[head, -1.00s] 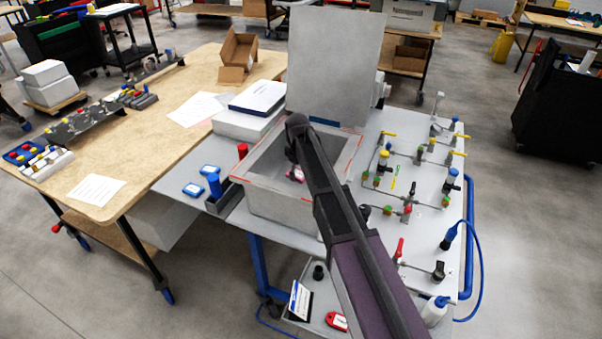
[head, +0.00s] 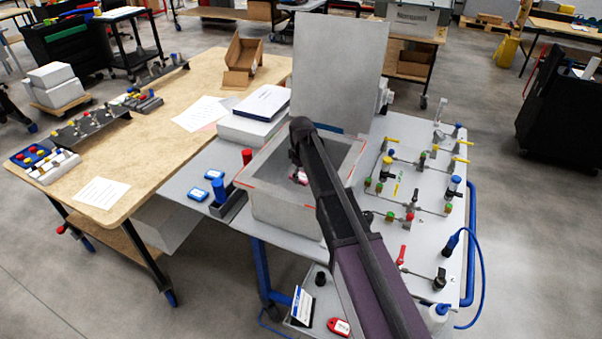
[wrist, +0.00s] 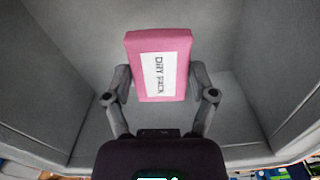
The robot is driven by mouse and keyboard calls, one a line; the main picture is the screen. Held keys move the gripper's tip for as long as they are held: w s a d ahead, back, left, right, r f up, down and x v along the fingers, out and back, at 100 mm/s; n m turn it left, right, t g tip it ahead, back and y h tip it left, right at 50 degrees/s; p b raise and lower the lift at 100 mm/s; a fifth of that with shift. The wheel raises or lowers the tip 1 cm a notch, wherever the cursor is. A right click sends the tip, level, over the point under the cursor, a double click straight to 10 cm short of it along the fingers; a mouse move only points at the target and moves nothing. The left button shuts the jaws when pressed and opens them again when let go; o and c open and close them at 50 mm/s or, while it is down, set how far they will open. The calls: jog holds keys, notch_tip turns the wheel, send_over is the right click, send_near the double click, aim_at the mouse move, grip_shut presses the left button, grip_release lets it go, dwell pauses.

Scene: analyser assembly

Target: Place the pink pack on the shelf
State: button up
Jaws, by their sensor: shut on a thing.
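The pink pack (wrist: 159,65) has a white label reading "DRY PACK". In the wrist view it sits between the two fingers of my gripper (wrist: 160,85), which is shut on it. In the head view my gripper (head: 297,160) is inside the open grey box, mostly hidden by my arm, and only a small part of the pink pack (head: 301,176) shows. The grey walls of the box (wrist: 60,70) surround the pack in the wrist view. I cannot tell whether the pack touches the box floor. No shelf can be told for sure inside the box.
The box (head: 283,212) has its lid (head: 338,70) raised behind it. A panel with valves and tubing (head: 415,190) lies to the right. A wooden table (head: 150,130) is further left.

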aim_at(301, 175)
jog(key=shift+r, duration=0.1)
notch_tip(301, 175, up, 12)
jog(key=p, duration=1.2)
jog(key=shift+w+r+p, duration=0.15)
jog(key=shift+r+p, duration=0.05)
jog(key=shift+p, duration=0.1)
jog(key=shift+f, duration=0.1)
